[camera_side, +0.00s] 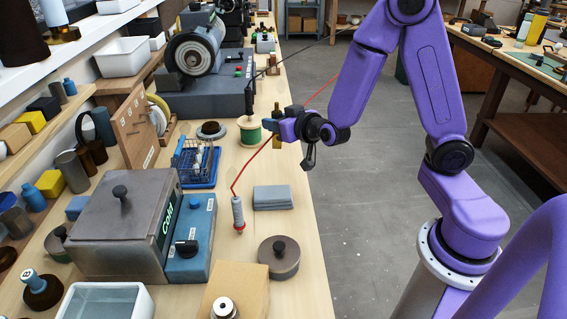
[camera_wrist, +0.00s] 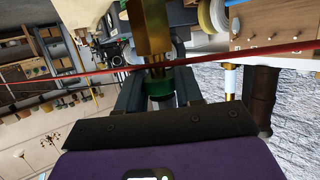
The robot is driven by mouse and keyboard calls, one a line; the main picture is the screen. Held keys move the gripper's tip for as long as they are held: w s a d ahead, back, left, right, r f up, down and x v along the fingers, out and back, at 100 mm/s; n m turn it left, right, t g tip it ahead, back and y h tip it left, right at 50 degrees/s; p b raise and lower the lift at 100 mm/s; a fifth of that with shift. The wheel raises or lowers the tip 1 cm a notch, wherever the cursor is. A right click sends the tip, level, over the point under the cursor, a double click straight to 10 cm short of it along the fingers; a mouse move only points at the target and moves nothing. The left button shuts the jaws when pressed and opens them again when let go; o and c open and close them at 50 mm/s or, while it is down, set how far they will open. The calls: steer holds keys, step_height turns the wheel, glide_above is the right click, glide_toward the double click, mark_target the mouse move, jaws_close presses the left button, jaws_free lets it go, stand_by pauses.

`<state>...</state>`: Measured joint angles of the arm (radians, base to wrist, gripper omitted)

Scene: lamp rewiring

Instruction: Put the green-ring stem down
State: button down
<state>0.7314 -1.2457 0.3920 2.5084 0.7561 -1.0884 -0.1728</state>
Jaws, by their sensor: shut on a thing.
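The green-ring stem is a brass piece that shows in the side view (camera_side: 277,143) and more closely in the wrist view (camera_wrist: 149,33). Its green ring (camera_wrist: 159,87) sits between my fingers in the wrist view. My gripper (camera_side: 273,125) is shut on the stem and holds it near the right edge of the bench, beside a spool with green winding (camera_side: 250,132). The stem looks roughly upright in the side view. My fingers hide its middle part there. I cannot tell its exact height above the bench.
A red cord (camera_side: 250,164) runs from a soldering iron (camera_side: 238,214) up past my gripper. A blue wire basket (camera_side: 197,163) stands to the left. Grey cloths (camera_side: 272,197) and a round lidded tin (camera_side: 279,258) lie nearer. Some bare bench (camera_side: 300,215) shows along the right edge.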

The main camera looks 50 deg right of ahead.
steer(key=shift+w+a+r+n+y, duration=0.25)
steer(key=shift+n+y, duration=0.05)
steer(key=shift+y, duration=0.1)
steer(key=s+a+n+g+y, duration=0.7)
steer(key=a+n+y, duration=0.5)
steer(key=n+y, duration=0.15)
steer(key=s+f+n+g+y, duration=0.3)
steer(key=s+n+g, duration=0.35)
steer(key=s, duration=0.25)
steer(key=shift+m+g, duration=0.35)
steer(key=shift+m, duration=0.05)
steer(key=shift+w+d+f, duration=0.1)
steer(key=shift+f, duration=1.7)
steer(key=shift+d+f, duration=0.1)
steer(key=shift+f, duration=1.7)
steer(key=shift+f, duration=0.2)
steer(key=c, duration=0.7)
jaws_free()
steer(key=shift+c, duration=0.2)
